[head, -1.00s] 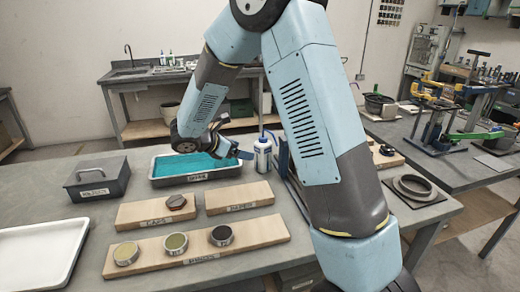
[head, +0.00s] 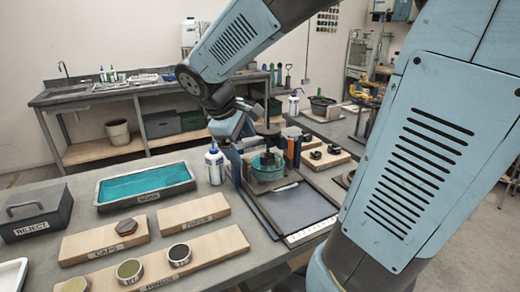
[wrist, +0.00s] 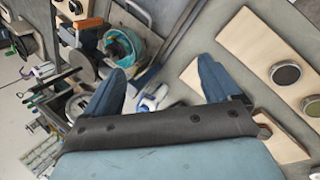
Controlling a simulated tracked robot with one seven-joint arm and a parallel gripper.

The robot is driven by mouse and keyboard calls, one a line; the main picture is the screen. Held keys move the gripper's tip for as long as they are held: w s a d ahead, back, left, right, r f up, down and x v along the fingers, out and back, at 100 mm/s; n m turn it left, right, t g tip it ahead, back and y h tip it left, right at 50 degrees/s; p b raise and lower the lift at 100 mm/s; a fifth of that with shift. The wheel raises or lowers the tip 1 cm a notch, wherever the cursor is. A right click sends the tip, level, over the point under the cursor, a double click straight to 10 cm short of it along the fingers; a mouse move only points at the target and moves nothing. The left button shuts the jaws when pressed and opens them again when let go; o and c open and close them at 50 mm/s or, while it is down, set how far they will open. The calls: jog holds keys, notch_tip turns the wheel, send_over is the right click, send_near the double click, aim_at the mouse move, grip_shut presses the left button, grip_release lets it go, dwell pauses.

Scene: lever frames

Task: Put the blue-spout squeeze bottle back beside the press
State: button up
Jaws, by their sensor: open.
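The white squeeze bottle with a blue spout (head: 214,165) stands upright on the grey table, between the teal-filled tray and what looks like the press (head: 268,148). A teal bowl (head: 268,168) sits at the press. My gripper (head: 236,124) is open and empty, above and slightly right of the bottle in the head view. In the wrist view, a small white and blue item, apparently the bottle (wrist: 153,98), shows between the spread blue fingers of my gripper (wrist: 160,78), apart from both. Part of the press is hidden behind my gripper.
The tray (head: 103,203) lies left of the bottle. Wooden boards (head: 187,215) with round pieces and a dark reject box (head: 38,212) are nearer. A dark flat plate (head: 297,207) lies before the press. Another spouted bottle (head: 294,103) stands farther back.

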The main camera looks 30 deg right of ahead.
jog(key=s+r+m+t+y, duration=0.1)
jog(key=s+r+m+y, duration=0.1)
jog(key=s+m, duration=0.2)
jog(key=s+r+m+t+y, duration=0.1)
jog(key=s+m+t+y, duration=0.1)
jog(key=s+m, duration=0.2)
jog(key=shift+s+a+r+t+y, duration=0.3)
jog(key=shift+s+a+r+y, duration=0.15)
jog(key=shift+s, duration=1.4)
